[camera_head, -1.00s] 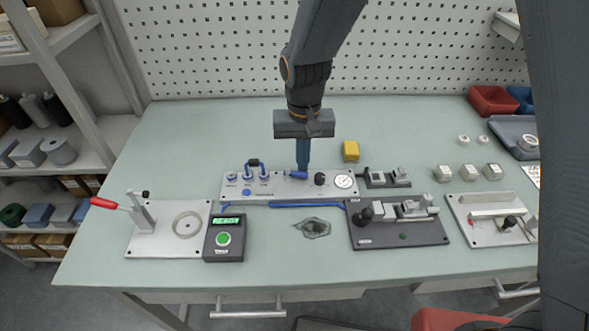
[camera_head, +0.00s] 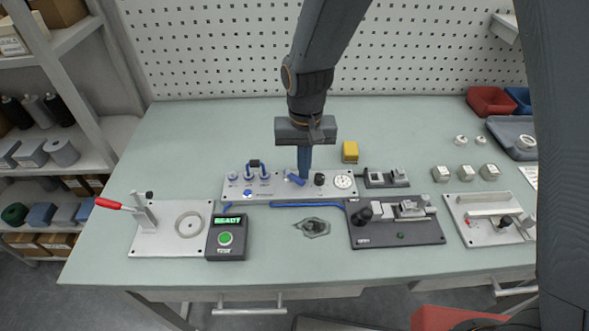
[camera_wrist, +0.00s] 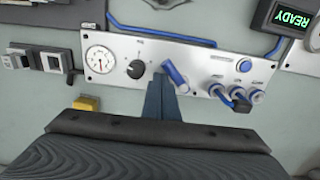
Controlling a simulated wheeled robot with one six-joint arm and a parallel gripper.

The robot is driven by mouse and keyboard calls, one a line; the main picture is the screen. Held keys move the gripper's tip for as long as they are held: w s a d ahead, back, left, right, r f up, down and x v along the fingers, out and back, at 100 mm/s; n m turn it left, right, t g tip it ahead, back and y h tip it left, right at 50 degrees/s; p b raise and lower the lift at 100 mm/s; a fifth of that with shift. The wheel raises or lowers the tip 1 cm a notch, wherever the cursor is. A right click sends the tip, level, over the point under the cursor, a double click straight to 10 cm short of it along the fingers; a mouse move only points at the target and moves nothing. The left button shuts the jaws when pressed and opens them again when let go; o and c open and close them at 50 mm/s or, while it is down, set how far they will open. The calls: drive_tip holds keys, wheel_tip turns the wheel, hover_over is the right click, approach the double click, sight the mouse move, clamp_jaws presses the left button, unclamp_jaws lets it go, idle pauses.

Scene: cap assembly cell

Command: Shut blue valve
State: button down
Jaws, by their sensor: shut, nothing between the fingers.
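The blue valve is a blue lever (camera_head: 293,178) on the silver panel (camera_head: 210,190), between the blue fittings and a black knob. In the head view it lies diagonally, its left end farther back. In the wrist view the lever (camera_wrist: 175,73) also slants, just beyond my fingertips. My gripper (camera_head: 304,174) points down at the panel with its blue fingers together and nothing between them. In the wrist view my gripper (camera_wrist: 162,88) is right beside the lever. I cannot tell whether they touch. The lever's base is partly hidden in the head view.
The panel also carries a black knob (camera_head: 320,179), a gauge (camera_head: 344,182) and blue fittings with a looped hose (camera_head: 253,165). In front are a box with a READY display (camera_head: 227,238) and a dark fixture (camera_head: 395,228). A yellow block (camera_head: 350,151) stands behind. The back left table is clear.

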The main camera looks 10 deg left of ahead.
sight(300, 182)
drive_tip(key=shift+s, duration=0.2)
drive_tip(key=shift+s+p, duration=0.35)
drive_tip(key=shift+s, duration=0.15)
idle(0.4)
drive_tip(key=shift+s+a+p, duration=0.1)
drive_tip(key=shift+s+p, duration=0.25)
drive_tip(key=shift+s, duration=0.05)
drive_tip(key=shift+s+a, duration=0.1)
drive_tip(key=shift+s+a+p, duration=0.25)
drive_tip(key=shift+s+p, duration=0.05)
drive_tip(key=shift+s, duration=0.05)
drive_tip(key=shift+d, duration=0.25)
drive_tip(key=shift+r+p, duration=0.1)
drive_tip(key=shift+p, duration=0.25)
